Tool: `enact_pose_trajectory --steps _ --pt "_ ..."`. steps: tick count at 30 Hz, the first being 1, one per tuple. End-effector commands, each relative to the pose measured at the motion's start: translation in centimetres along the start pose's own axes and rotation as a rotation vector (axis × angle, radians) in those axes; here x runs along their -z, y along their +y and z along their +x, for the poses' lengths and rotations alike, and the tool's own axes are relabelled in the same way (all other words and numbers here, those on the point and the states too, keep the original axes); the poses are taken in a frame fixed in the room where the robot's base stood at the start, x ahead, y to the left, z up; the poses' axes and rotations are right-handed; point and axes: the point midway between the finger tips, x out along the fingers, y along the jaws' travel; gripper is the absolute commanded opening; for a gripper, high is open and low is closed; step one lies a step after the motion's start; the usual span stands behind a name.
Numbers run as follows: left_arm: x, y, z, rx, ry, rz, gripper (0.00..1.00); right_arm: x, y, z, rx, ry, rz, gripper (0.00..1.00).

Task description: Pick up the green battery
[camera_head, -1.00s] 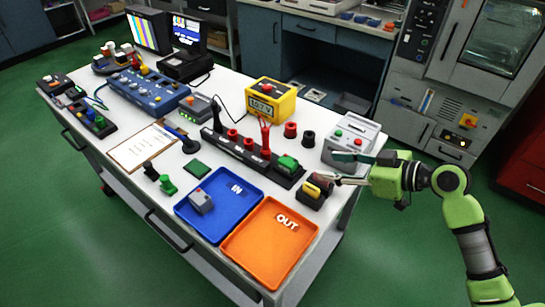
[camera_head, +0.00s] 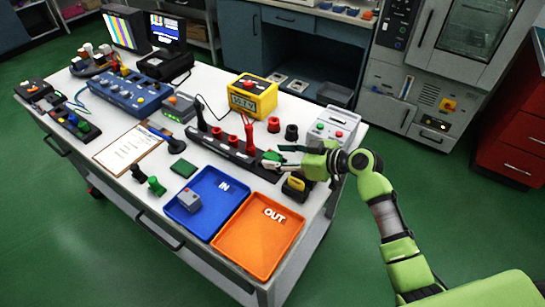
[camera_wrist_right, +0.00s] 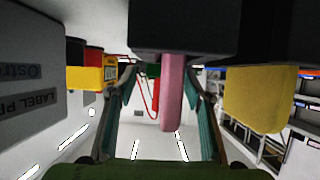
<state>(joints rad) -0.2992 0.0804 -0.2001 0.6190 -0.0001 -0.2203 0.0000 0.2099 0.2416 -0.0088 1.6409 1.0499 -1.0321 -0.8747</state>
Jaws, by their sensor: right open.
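The green battery (camera_head: 270,157) is at the right end of the black rack (camera_head: 222,147), partly hidden by my right gripper. My right gripper (camera_head: 284,158) is open at that end of the rack, above the black block with a yellow part (camera_head: 295,185). In the right wrist view, the two teal fingers of the gripper (camera_wrist_right: 165,115) stand apart. A pink rod (camera_wrist_right: 170,90) hangs between them in the picture, below a dark block. A small green patch (camera_wrist_right: 152,70) shows behind it; I cannot tell whether it is the battery. My left gripper is out of view.
A blue IN tray (camera_head: 228,200) holding a grey block and an orange OUT tray (camera_head: 250,245) lie in front of the rack. A grey box with buttons (camera_head: 333,128) and a yellow meter (camera_head: 252,95) stand behind. A flat green pad (camera_head: 183,168) lies left.

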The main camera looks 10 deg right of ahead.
Motion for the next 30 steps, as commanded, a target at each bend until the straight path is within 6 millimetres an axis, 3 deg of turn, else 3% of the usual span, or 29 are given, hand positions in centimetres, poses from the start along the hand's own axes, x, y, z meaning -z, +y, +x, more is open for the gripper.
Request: enact_pose_trajectory --steps 10,15,16,30 --pt "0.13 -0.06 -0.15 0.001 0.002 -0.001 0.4 -0.09 -0.01 0.96 0.0 -0.002 -0.002 0.46" --pt "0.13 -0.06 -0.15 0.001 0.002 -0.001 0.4 -0.09 -0.02 0.94 0.0 -0.001 -0.001 0.02" --pt "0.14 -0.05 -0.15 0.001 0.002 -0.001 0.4 -0.09 -0.02 0.94 0.0 -0.001 -0.001 0.0" --pt "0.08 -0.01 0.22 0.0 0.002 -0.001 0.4 0.85 0.02 0.53 -0.001 0.002 -0.005 0.0"
